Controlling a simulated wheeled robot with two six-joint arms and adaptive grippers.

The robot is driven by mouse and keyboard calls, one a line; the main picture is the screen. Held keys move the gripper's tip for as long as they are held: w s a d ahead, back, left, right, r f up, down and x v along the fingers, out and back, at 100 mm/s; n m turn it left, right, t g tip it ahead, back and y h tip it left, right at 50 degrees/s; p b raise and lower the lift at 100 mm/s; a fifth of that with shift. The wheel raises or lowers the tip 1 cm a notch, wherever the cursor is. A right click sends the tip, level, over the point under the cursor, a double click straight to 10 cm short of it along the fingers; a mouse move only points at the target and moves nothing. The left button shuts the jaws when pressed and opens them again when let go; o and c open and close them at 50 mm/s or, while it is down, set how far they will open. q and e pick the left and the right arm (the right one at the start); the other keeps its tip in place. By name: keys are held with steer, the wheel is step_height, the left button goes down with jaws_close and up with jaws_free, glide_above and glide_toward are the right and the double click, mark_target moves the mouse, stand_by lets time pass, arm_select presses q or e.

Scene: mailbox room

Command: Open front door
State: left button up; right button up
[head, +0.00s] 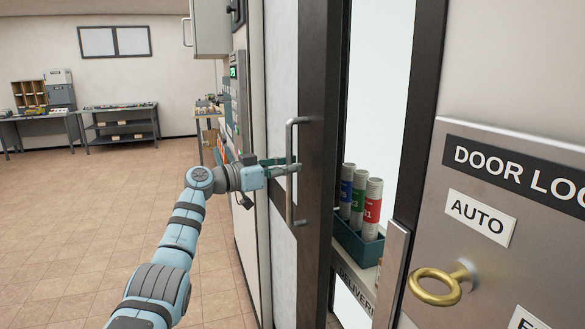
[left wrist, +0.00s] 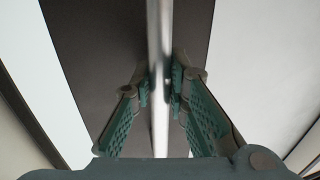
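The front door (head: 317,130) has a dark frame edge and a long vertical metal handle (head: 290,205). The door stands ajar, with a gap between its edge and the dark door post (head: 418,110). My left gripper (head: 292,168) is at the upper middle of the handle. In the left wrist view the handle bar (left wrist: 160,40) runs upright between the two fingers of my left gripper (left wrist: 161,88), whose pads appear to press on it from both sides. My right gripper is not in view.
A door lock panel (head: 470,240) with a brass key (head: 435,287) is at the right. Through the gap show a teal bin (head: 355,245) and labelled tubes (head: 358,200). Tables (head: 120,125) stand at the far left wall. The tiled floor (head: 90,210) at the left is clear.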

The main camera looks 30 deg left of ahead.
arm_select(q)
steer(key=o, duration=0.4)
steer(key=shift+a, duration=0.1)
steer(key=shift+c, duration=0.2)
steer(key=v, duration=1.2)
steer(key=shift+f, duration=0.1)
